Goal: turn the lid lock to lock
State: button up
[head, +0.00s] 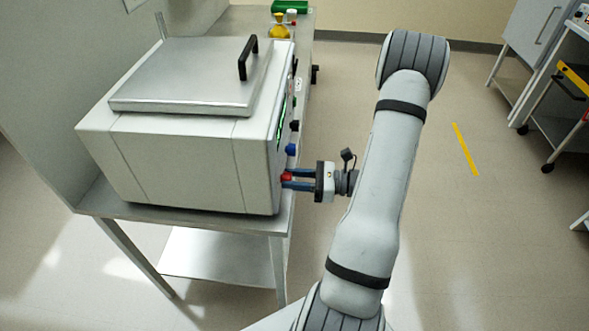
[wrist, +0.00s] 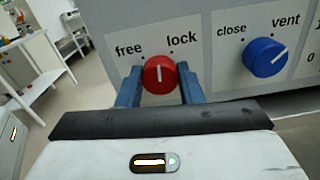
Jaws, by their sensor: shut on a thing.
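The lid lock is a red knob (wrist: 159,75) on the front panel of the grey box. Its labels are "free" at upper left and "lock" at upper right. The knob's white pointer line points nearly straight up, between the two labels. My gripper (wrist: 160,88) is shut on the knob, one blue finger on each side. In the head view my gripper (head: 286,180) reaches the panel from the right, and only a bit of the red knob (head: 286,177) shows. The metal lid (head: 185,80) with its black handle lies flat on top of the box.
A blue knob (wrist: 265,57) marked "close" and "vent" is close to the right of the red one. The box (head: 180,160) stands on a metal table (head: 110,205). A yellow container (head: 279,27) stands behind it. Floor on the right is open, with a cart (head: 560,90) farther back.

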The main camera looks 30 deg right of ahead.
jog(key=shift+f+m+p, duration=0.1)
jog(key=shift+m+p, duration=2.8)
jog(key=shift+m, duration=0.8)
jog(key=o, duration=1)
jog(key=shift+c, duration=0.2)
jog(key=b+v, duration=0.1)
jog(key=v, duration=0.6)
jog(key=shift+s+d, duration=0.25)
jog(key=shift+d, duration=0.1)
